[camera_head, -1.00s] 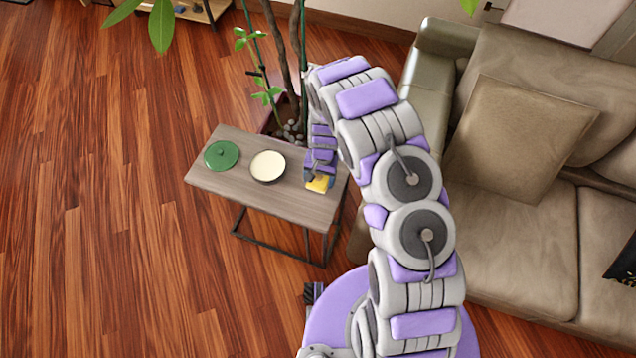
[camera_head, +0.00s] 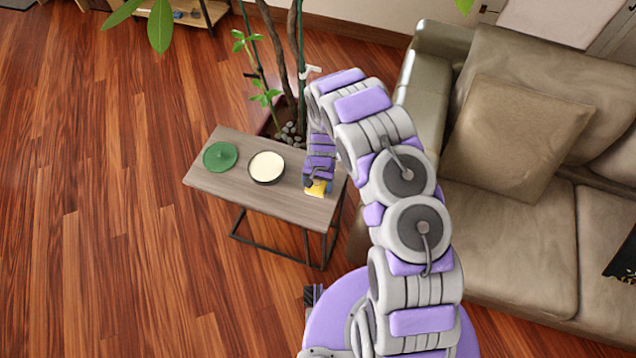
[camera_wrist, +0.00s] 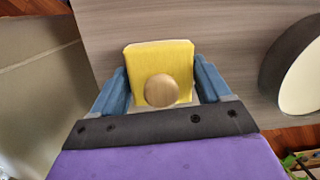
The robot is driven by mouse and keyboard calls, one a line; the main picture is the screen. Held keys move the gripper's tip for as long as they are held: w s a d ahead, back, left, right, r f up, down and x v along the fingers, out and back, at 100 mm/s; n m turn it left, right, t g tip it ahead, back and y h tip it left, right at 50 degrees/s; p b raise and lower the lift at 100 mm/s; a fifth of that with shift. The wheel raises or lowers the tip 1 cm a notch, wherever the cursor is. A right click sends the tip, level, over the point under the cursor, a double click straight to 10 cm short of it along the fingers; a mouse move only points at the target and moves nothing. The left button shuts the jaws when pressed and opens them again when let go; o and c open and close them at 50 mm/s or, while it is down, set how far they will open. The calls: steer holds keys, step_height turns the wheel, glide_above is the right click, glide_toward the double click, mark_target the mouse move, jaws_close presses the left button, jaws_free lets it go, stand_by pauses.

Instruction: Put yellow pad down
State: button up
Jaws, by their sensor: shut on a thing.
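The yellow pad (camera_head: 317,187) is at the right end of the small wooden side table (camera_head: 225,183). In the wrist view the yellow pad (camera_wrist: 160,58) has a round wooden knob (camera_wrist: 161,91) on its face. It sits between the two blue fingers of my gripper (camera_wrist: 163,88), which is shut on it. The table top (camera_wrist: 225,40) lies behind the pad. I cannot tell whether the pad touches the table. In the head view my gripper (camera_head: 315,184) is partly hidden by my arm.
A round pot with a cream top (camera_head: 267,166) and a green lid (camera_head: 220,155) stand on the table to the left. A potted plant (camera_head: 283,130) is behind it. A beige sofa (camera_head: 510,215) is at the right. Wood floor (camera_head: 100,220) is clear at the left.

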steer(key=o, duration=0.9)
steer(key=shift+s+f, duration=0.7)
steer(key=shift+f, duration=0.05)
steer(key=shift+s+f, duration=0.1)
steer(key=shift+s, duration=0.05)
steer(key=shift+s+d+f, duration=0.1)
steer(key=w+r+p, duration=0.3)
steer(key=r, duration=1)
steer(key=shift+w+d+r, duration=0.2)
steer(key=shift+w+r, duration=0.05)
steer(key=shift+r, duration=0.15)
